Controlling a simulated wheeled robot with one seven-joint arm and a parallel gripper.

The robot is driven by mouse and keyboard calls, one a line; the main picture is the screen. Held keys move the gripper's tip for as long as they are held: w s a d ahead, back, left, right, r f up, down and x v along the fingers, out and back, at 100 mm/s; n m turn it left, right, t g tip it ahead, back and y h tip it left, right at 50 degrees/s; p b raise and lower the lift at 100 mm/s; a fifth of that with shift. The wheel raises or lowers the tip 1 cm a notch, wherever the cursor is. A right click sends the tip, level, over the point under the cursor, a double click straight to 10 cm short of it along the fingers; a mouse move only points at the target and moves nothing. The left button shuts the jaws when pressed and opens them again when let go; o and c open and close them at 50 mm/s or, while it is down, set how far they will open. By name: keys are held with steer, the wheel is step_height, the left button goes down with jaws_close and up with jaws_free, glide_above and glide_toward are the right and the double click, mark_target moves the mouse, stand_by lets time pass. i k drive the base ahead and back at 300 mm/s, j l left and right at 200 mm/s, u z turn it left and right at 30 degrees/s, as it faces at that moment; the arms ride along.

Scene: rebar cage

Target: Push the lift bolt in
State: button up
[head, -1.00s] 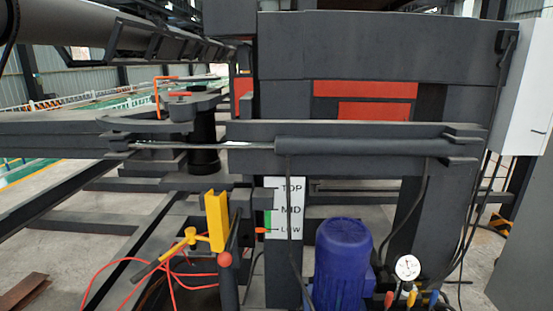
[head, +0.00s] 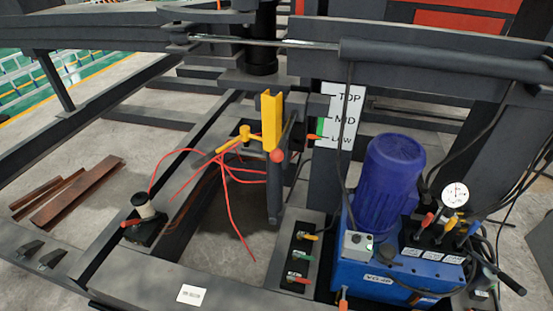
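No part is labelled as the lift bolt, so I cannot be sure which one it is. A yellow rod-like piece with a round knob (head: 245,134) sticks out to the left of an upright yellow channel (head: 272,120) in the head view; it may be the bolt. How deep it sits cannot be told. A white TOP / MID / LOW scale (head: 348,115) stands to the right, with an orange pointer (head: 314,137) beside LOW. A dark lever with a red ball (head: 277,157) stands just below the channel. My gripper is not in view.
A blue motor (head: 388,185) on a blue power unit (head: 385,270) with a gauge (head: 455,195) and hoses stands at right. Red cables (head: 225,180) hang near the yellow knob. A small valve panel (head: 297,258) and dark frame beams (head: 150,285) fill the foreground.

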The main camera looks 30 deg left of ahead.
mark_target(276, 156)
steer(key=k+j+u, duration=0.1)
steer(key=u, duration=0.65)
